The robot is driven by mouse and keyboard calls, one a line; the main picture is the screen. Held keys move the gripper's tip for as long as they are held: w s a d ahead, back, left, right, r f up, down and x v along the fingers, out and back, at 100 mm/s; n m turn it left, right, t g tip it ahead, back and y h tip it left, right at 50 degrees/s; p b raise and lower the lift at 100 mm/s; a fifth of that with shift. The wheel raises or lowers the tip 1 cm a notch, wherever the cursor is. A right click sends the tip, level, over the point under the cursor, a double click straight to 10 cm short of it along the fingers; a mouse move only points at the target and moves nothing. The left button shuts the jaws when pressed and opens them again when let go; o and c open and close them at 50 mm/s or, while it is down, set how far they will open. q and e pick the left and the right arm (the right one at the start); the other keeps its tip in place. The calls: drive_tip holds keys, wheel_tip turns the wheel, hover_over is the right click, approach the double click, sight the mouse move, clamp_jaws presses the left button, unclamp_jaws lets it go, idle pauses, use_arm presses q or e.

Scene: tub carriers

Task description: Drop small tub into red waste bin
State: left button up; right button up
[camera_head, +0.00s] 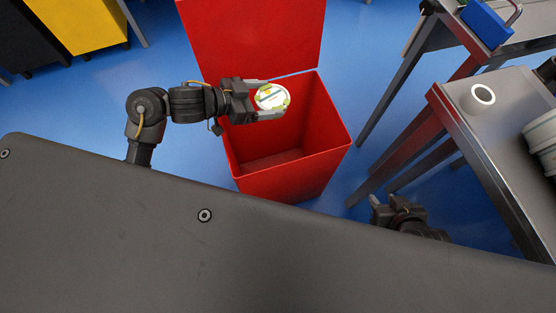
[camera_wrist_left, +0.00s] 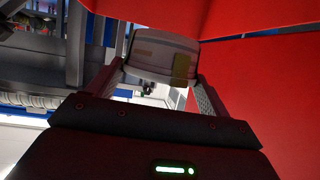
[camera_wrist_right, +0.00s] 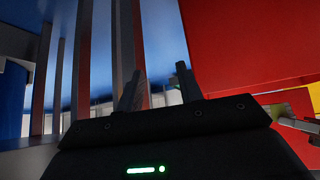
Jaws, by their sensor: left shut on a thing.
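The small tub (camera_head: 271,97) is round and white with a green and yellow label on its lid. My left gripper (camera_head: 268,99) is shut on it and holds it over the open mouth of the red waste bin (camera_head: 290,185). The tub also shows between the left fingers in the left wrist view (camera_wrist_left: 162,55). The bin's lid (camera_head: 255,40) stands open behind the tub, and the visible part of the bin's inside is empty. My right gripper (camera_wrist_right: 158,88) is empty, its two fingers apart. In the head view it is low, right of the bin, partly hidden.
A steel table (camera_head: 475,125) with a white round item (camera_head: 483,94) stands at the right. Another table behind it holds a blue toolbox (camera_head: 487,22). Yellow (camera_head: 85,22) and black bins stand at the far left. Blue floor lies around the red bin.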

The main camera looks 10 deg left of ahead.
use_arm(q)
drive_tip(key=shift+f+b, duration=0.4)
use_arm(e)
drive_tip(key=shift+w+a+r+n+t+y, duration=0.4)
drive_tip(key=shift+w+a+r+t+y, duration=0.2)
drive_tip(key=shift+w+a+r+t, duration=0.65)
drive_tip(key=shift+w+f, duration=0.1)
use_arm(q)
drive_tip(key=o, duration=1.1)
drive_tip(key=shift+c, duration=0.2)
drive_tip(key=p+v, duration=0.2)
drive_tip(key=v, duration=0.8)
drive_tip(key=shift+s+a+p, duration=0.25)
drive_tip(key=shift+a+p, duration=0.05)
drive_tip(key=shift+p, duration=0.1)
use_arm(e)
drive_tip(key=s+d+f+m+g+h, duration=0.1)
drive_tip(key=s+d+f+g, duration=0.3)
drive_tip(key=s, duration=0.5)
drive_tip(key=shift+d+f+m+g+h, duration=0.2)
drive_tip(key=shift+d+m+g+h, duration=0.2)
drive_tip(key=shift+d+g+h, duration=0.7)
use_arm(q)
drive_tip(key=shift+d+r, duration=0.1)
use_arm(e)
drive_tip(key=shift+s+d+g, duration=0.1)
drive_tip(key=shift+g, duration=0.15)
